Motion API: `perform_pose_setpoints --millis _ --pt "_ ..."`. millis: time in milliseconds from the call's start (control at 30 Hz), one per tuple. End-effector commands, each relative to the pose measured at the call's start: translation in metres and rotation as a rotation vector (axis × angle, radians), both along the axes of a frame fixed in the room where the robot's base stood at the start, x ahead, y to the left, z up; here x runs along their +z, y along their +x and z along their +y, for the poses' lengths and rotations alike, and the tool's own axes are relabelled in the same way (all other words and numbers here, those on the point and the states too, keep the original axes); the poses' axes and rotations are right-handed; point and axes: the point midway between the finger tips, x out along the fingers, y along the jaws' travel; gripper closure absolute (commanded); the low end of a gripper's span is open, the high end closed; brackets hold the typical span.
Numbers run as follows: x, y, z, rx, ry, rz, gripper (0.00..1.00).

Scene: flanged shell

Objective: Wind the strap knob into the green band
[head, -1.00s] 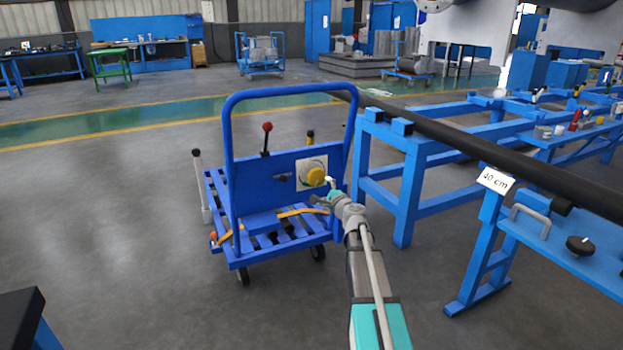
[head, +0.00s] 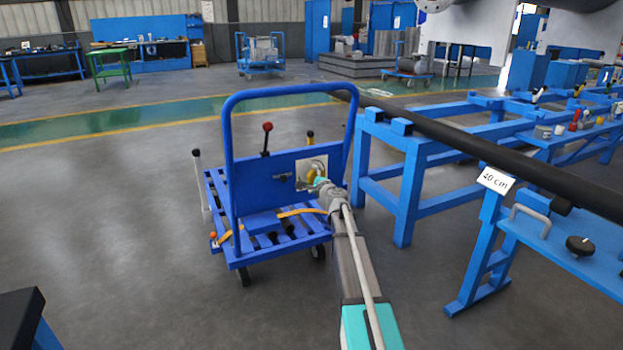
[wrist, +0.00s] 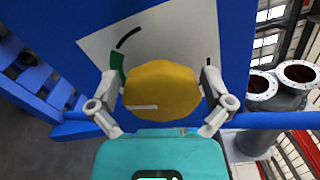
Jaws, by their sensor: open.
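The strap knob (wrist: 162,91) is a yellow, many-sided knob with a short white line on its face, mounted on a pale plate (wrist: 195,35) on the blue cart's panel. The plate carries a green band (wrist: 117,68) at the knob's left and a black arc mark above it. My gripper (wrist: 162,98) is open, with one finger on each side of the knob; I cannot tell whether they touch it. In the head view, the knob (head: 313,171) is partly hidden behind my gripper (head: 322,183).
The blue cart (head: 235,205) has a tall hoop handle, a red-topped lever (head: 267,127) and an orange strap (head: 289,213). A blue frame table (head: 405,190) with a long black bar stands close at right. The floor at left is open.

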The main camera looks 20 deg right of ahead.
Motion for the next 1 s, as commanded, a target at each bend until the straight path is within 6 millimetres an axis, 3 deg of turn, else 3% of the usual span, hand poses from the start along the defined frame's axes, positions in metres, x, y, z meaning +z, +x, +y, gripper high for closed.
perform_pose_setpoints --millis 167,467,633,967,1000 --pt "0.0 -0.0003 0.0001 0.0 0.0 0.0 0.02" --pt "0.0 -0.0002 0.0 0.0 0.0 0.0 0.56" --pt "0.0008 -0.0001 -0.0002 0.0 0.025 0.001 0.57" --pt "0.0008 0.0001 -0.0007 -0.001 0.046 0.002 0.57" --pt "0.0008 0.0001 -0.0007 -0.001 0.046 0.002 0.02"
